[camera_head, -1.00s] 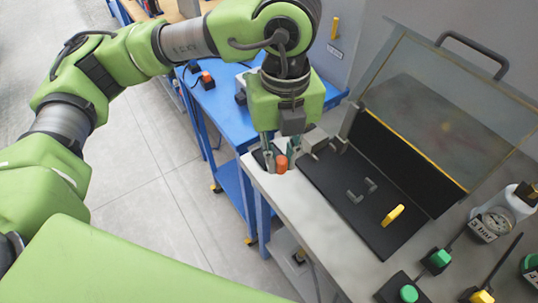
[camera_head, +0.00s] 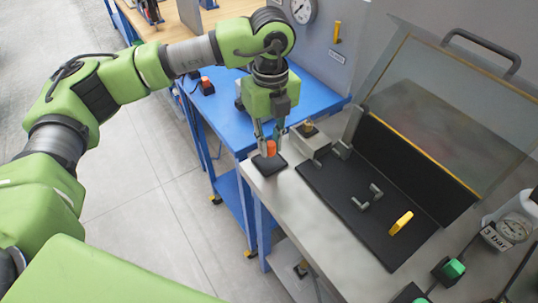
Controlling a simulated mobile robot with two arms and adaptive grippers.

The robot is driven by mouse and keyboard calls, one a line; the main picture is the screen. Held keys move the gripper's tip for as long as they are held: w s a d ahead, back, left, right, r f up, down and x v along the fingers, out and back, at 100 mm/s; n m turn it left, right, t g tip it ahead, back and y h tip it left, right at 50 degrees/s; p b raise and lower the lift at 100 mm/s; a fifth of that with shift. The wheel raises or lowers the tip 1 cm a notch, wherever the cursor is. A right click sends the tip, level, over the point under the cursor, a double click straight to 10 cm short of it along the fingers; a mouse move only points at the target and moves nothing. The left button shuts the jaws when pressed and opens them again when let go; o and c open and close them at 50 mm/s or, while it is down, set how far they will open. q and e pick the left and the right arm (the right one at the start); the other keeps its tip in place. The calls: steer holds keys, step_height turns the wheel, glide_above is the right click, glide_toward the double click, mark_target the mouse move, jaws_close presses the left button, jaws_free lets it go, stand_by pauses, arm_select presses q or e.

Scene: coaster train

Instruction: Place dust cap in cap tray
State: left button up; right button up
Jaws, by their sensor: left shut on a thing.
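My left gripper (camera_head: 269,143) points down at the near left corner of the grey bench. It is shut on a small orange-red cap, taken to be the dust cap (camera_head: 271,148), with a finger on either side. A small black square pad, which looks like the cap tray (camera_head: 268,168), lies on the bench corner below the cap. The cap overlaps the pad's far part in the picture; I cannot tell whether it touches it. My right gripper is not in view.
A grey block with a brassy fitting (camera_head: 307,128) stands just right of the gripper. A black fixture bed (camera_head: 335,200) holds grey brackets and a yellow piece (camera_head: 401,222) under a raised clear lid (camera_head: 440,105). A blue table (camera_head: 222,120) stands behind. The bench front is clear.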

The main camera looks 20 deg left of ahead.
mark_target(268, 161)
arm_select(q)
steer(key=shift+w+a+f, duration=0.2)
steer(key=shift+w+f, duration=0.1)
steer(key=shift+f, duration=0.2)
steer(key=f+b, duration=0.2)
steer(key=f, duration=0.1)
steer(key=shift+w+a+f, duration=0.1)
steer(key=shift+w+f, duration=0.1)
steer(key=shift+f, duration=0.1)
steer(key=shift+f, duration=0.15)
steer(key=o, duration=0.8)
